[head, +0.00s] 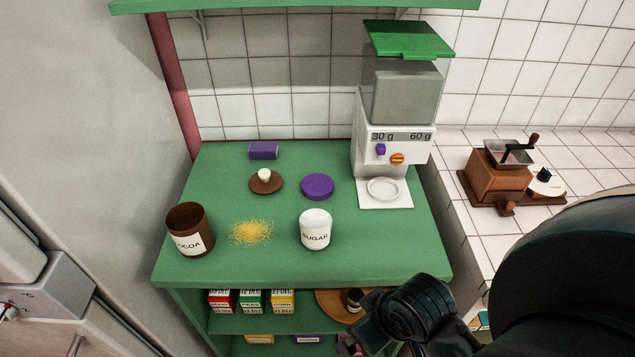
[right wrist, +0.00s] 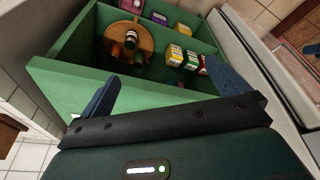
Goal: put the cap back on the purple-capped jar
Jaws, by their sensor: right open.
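A flat round purple cap (head: 317,186) lies on the green top (head: 240,276), behind a white jar labelled SUGAR (head: 315,231). The jar stands upright, apart from the cap; its top looks white, and I cannot tell whether that is its contents. A brown COCOA jar (head: 189,230) stands at the left, its mouth uncovered. A brown lid with a pale knob (head: 265,181) lies left of the cap. My right gripper (right wrist: 165,92) is open and empty before the shelf front, away from cap and jars. My left gripper is not in view.
Yellow grains (head: 251,232) are spilled between the jars. A purple block (head: 263,151) and a dispenser (head: 391,150) stand at the back. Small boxes (head: 251,300) and a round wooden tray (head: 330,304) sit on the shelf below. A coffee grinder (head: 500,176) stands on the tiled counter at right.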

